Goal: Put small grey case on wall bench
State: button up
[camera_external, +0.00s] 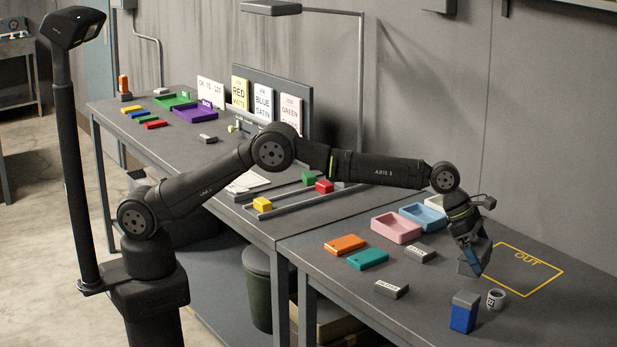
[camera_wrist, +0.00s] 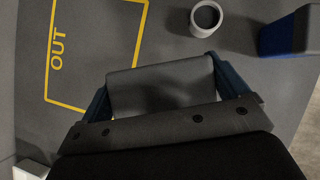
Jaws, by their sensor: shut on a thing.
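My gripper (camera_external: 474,264) is at the right in the external view, above the near grey bench (camera_external: 420,330). Its blue fingers are shut on a small grey case (camera_external: 466,262). In the wrist view the grey case (camera_wrist: 160,84) sits between the two fingers (camera_wrist: 165,95), and its lower part is hidden by the gripper body. The case is beside the yellow OUT outline (camera_external: 536,291), near its left edge in the external view. I cannot tell whether the case touches the bench. Both benches stand along the wall, and I cannot tell which one is called the wall bench.
A small cup (camera_external: 496,299) and a blue box with a grey top (camera_external: 464,312) stand close to my gripper. The OUT area looks empty.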

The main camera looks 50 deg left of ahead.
jog(key=shift+w+a+f, duration=0.2)
jog(key=shift+w+f, duration=0.4)
jog(key=shift+w, duration=0.35)
jog(key=shift+f, duration=1.9)
jog(key=shift+f, duration=0.15)
jog(key=o, duration=1)
jog(key=shift+o, duration=0.2)
jog(key=shift+a+r, duration=0.1)
jog(key=shift+r, duration=0.2)
jog(key=v, duration=1.1)
jog(key=shift+s+a+r, duration=0.15)
jog(key=shift+a+r, duration=0.05)
